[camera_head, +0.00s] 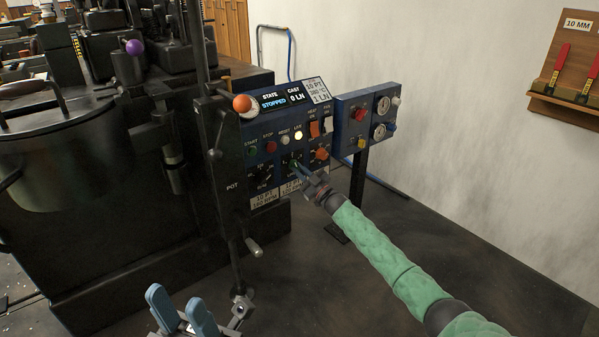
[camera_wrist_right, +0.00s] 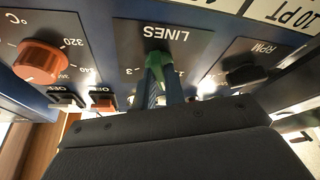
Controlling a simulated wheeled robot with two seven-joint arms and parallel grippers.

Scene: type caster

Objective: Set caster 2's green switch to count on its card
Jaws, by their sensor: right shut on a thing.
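The green switch (camera_wrist_right: 158,60) is the knob on the LINES dial of the blue control panel (camera_head: 243,137). My right gripper (camera_wrist_right: 163,82) is shut on it, with its blue fingers on either side of the knob. The fingers hide part of the dial; a 3 shows beside it, but I cannot tell where the knob points. In the head view my right gripper (camera_head: 300,172) reaches the panel from the lower right. A white card (camera_head: 316,90) at the panel's top right reads 10 PT, a temperature and 1 LN. My left gripper (camera_head: 178,300) is open and empty at the bottom.
The display (camera_head: 272,103) reads STOPPED and 0 LN. An orange temperature knob (camera_wrist_right: 40,62) and a black RPM knob (camera_wrist_right: 245,75) flank the green one. A gauge box (camera_head: 368,120) stands right of the panel. The black caster (camera_head: 60,190) fills the left; floor at right is clear.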

